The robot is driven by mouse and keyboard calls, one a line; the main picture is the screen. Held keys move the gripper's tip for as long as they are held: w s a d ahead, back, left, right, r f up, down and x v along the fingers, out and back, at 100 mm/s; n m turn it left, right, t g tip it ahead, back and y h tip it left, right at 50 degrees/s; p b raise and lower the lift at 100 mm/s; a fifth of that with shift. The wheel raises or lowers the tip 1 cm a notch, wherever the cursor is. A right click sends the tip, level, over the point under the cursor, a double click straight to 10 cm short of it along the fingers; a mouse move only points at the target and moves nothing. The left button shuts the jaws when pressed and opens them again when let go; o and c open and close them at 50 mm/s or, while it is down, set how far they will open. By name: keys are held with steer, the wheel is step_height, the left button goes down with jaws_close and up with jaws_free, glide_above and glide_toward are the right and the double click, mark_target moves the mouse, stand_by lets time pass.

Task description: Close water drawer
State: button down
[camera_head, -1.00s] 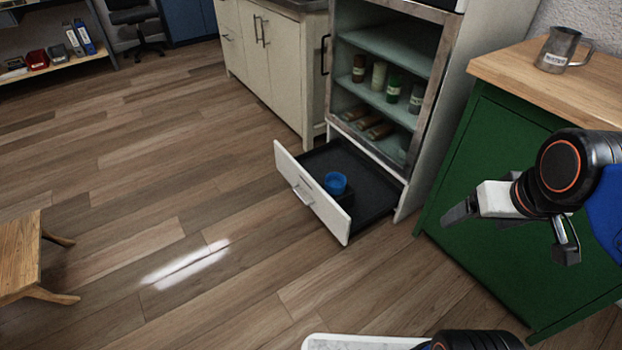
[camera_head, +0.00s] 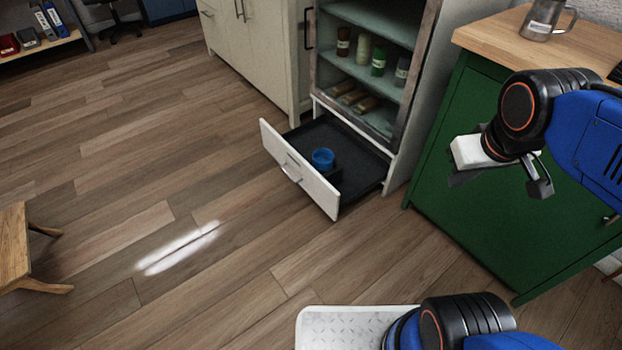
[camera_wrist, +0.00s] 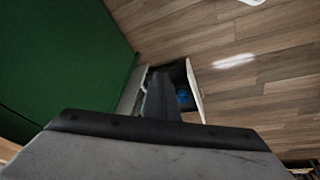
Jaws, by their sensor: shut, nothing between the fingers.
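The open drawer (camera_head: 300,180) juts out at floor level from the bottom of the glass-shelved cabinet. It has a white front with a metal handle (camera_head: 291,168) and a dark inside. A blue cup (camera_head: 323,158) sits in it near the front. My gripper (camera_head: 456,178) is shut and empty, in front of the green cabinet, to the right of the drawer and apart from it. In the wrist view the drawer front (camera_wrist: 195,92) and the blue cup (camera_wrist: 184,96) show beyond my gripper (camera_wrist: 158,80), which hides part of the drawer.
The green cabinet (camera_head: 480,190) with a wooden top stands at the right, with a metal mug (camera_head: 547,20) on it. The shelved cabinet (camera_head: 375,65) holds several jars. A wooden stool (camera_head: 14,245) is at the left. The floor in front of the drawer is clear.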

steer(key=w+a+f+n+g+h, duration=0.1)
steer(key=w+a+f+n+h, duration=0.1)
steer(key=w+a+f+n, duration=0.45)
steer(key=w+a+f+n+h, duration=0.1)
steer(key=w+a+f+n, duration=0.15)
steer(key=w, duration=0.65)
steer(key=w+a+f+n+g+h, duration=0.1)
steer(key=w+a+f+n+h, duration=0.15)
steer(key=w+a, duration=0.4)
steer(key=w+a+f+n+t, duration=0.1)
steer(key=w+a+f+n, duration=0.6)
steer(key=a+f, duration=0.35)
steer(key=n+t+h, duration=0.1)
steer(key=n+t, duration=0.2)
steer(key=n, duration=0.3)
glide_toward(321, 182)
steer(key=shift+x, duration=2.65)
steer(key=shift+d, duration=0.1)
